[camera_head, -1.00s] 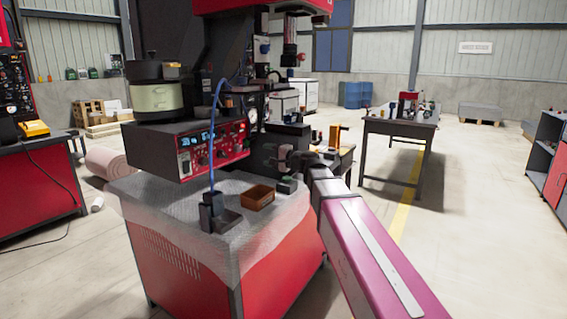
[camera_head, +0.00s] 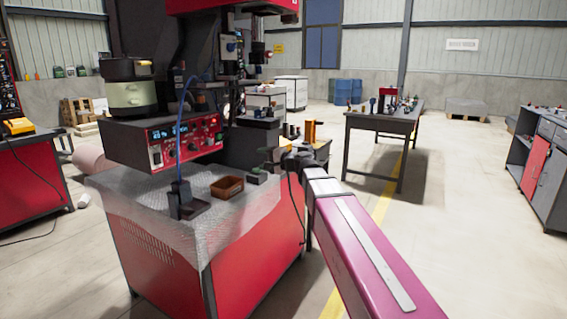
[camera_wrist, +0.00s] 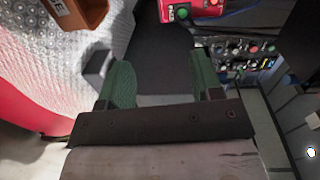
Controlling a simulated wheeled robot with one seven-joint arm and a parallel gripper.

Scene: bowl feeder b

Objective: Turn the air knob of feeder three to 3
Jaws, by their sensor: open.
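A bowl (camera_head: 131,93) sits on top of the box. My gripper (camera_head: 272,163) is right of the panel and lower, apart from it. In the wrist view my gripper (camera_wrist: 160,85) is open, its two green-padded fingers spread with nothing clearly held. A corner of a red panel (camera_wrist: 190,10) shows at the top there.
The bubble-wrap-covered bench top (camera_head: 135,190) holds a brown bin (camera_head: 227,187), a dark holder with a blue cable (camera_head: 184,200) and a small box with a green top (camera_head: 257,176). A dark table (camera_head: 365,122) stands behind right.

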